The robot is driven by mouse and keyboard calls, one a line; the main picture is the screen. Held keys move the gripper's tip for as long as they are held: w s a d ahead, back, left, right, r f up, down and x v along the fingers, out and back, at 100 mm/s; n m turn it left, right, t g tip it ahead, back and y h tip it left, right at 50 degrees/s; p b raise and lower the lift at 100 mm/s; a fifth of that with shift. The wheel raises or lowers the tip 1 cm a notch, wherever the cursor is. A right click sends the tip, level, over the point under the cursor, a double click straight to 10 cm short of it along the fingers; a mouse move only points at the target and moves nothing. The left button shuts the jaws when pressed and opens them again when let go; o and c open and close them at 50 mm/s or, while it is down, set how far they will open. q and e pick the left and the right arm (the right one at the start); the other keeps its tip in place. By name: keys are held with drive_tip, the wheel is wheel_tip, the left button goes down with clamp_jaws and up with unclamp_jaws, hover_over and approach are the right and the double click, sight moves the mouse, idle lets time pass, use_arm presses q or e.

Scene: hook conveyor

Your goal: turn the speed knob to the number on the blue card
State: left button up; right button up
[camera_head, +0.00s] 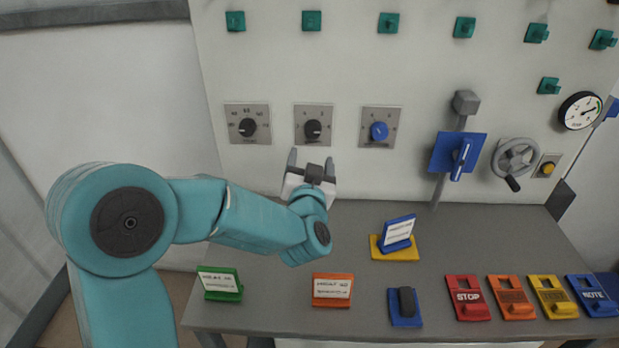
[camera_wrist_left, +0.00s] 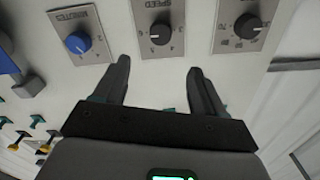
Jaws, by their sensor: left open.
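The speed knob (camera_head: 312,129) is the dark middle knob of three on the wall panel. In the left wrist view, the plate above this knob (camera_wrist_left: 160,32) reads SPEED, with small numbers around it that are hard to read. My left gripper (camera_head: 311,163) is open and empty, just below the knob in the head view, fingers pointing at the wall. The wrist view shows the knob between and beyond the two fingertips (camera_wrist_left: 159,66), apart from them. The blue card (camera_head: 398,231) stands tilted on a yellow base; its writing is too small to read. My right gripper is not in view.
A dark knob (camera_head: 247,127) and a blue MINUTES knob (camera_head: 379,131) flank the speed knob closely. A blue lever plate (camera_head: 458,153) and a handwheel (camera_head: 515,157) are to the right. Green (camera_head: 220,284) and orange (camera_head: 332,290) cards stand on the grey table (camera_head: 350,225).

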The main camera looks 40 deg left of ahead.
use_arm(q)
drive_tip(key=v, duration=0.4)
idle(0.4)
